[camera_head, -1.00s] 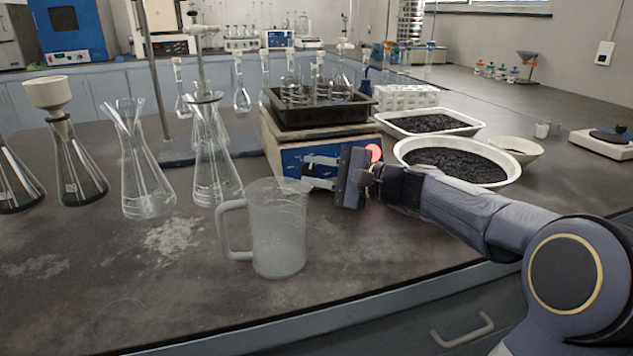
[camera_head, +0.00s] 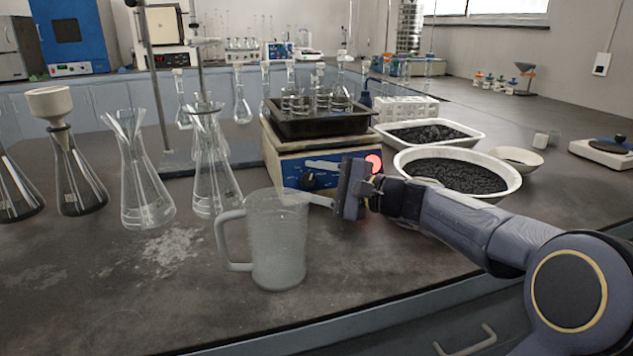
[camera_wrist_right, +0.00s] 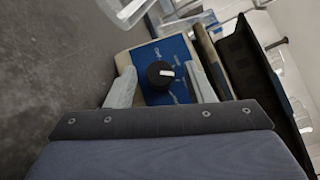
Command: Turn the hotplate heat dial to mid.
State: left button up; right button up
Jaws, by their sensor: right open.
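The hotplate (camera_head: 272,153) stands at mid-bench with a blue front panel and a black tray on top. Its black heat dial (camera_head: 309,180) shows on the panel in the head view. In the right wrist view the dial (camera_wrist_right: 160,74) has a white pointer mark and sits between the two fingers, apart from both. My right gripper (camera_head: 322,182) is open in front of the panel, one finger above and one below the dial's height. It also shows in the right wrist view (camera_wrist_right: 162,90). My left gripper is not in view.
A clear jug (camera_head: 277,245) stands close in front of the hotplate, near my lower finger. Glass flasks (camera_head: 146,190) stand to the left. The black tray (camera_head: 318,122) holds glassware. A white basin (camera_head: 505,186) of dark granules is on the right.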

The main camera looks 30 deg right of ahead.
jog(key=p+v, duration=0.1)
jog(key=v, duration=0.6)
jog(key=shift+s+d, duration=0.2)
jog(key=shift+s, duration=0.15)
